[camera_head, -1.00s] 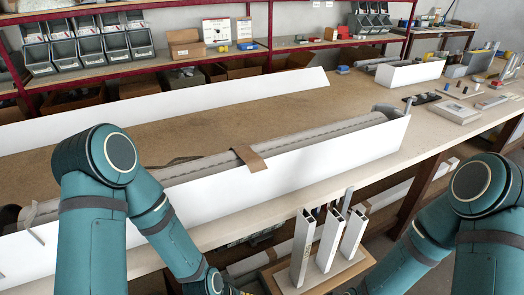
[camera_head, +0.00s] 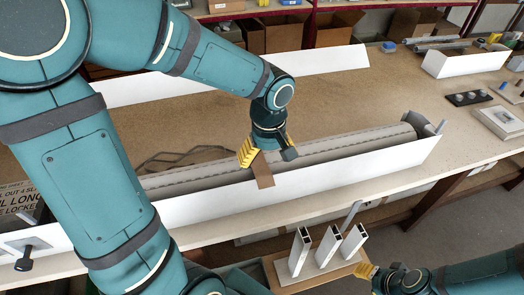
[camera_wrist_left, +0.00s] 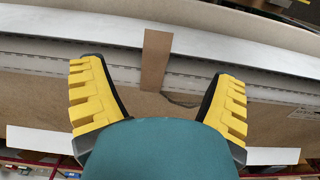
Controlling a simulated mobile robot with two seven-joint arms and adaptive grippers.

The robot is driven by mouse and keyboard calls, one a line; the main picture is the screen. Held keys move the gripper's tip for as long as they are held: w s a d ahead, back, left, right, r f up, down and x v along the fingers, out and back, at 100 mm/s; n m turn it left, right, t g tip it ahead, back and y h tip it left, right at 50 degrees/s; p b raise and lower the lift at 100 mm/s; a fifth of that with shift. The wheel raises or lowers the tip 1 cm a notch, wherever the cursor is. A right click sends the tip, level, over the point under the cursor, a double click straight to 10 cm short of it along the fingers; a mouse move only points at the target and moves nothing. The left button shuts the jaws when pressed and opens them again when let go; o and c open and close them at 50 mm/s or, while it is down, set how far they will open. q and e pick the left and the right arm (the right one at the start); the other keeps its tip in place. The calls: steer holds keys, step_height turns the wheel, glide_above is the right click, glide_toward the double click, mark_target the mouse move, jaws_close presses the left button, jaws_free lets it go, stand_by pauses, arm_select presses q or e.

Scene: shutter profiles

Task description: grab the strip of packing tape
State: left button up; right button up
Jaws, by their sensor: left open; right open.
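The strip of packing tape (camera_head: 263,172) is brown and lies across the grey shutter profile and over the white box wall. In the left wrist view the strip (camera_wrist_left: 156,60) stands upright in the picture, ahead of and between the two yellow fingers. My left gripper (camera_head: 266,155) is open at the strip, its yellow fingers pointing down over the profile. In the left wrist view my left gripper (camera_wrist_left: 158,95) has nothing between its fingers except the strip's lower end further off. My right gripper (camera_head: 372,280) is low at the bottom right, partly cut off and apart from the strip.
The long white box (camera_head: 340,188) holds the shutter profile (camera_head: 350,142) along the workbench (camera_head: 330,100). A small stand with white upright profiles (camera_head: 327,247) is in front of the bench. A white panel (camera_head: 330,65) lies behind. Another white box (camera_head: 465,62) stands at the back right.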

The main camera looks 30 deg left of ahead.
mark_target(267, 175)
arm_select(q)
step_height(267, 175, down, 7)
steer(key=shift+f+b, duration=0.15)
steer(key=shift+b, duration=0.25)
steer(key=shift+w+f, duration=0.1)
steer(key=shift+f, duration=2.75)
steer(key=c, duration=0.9)
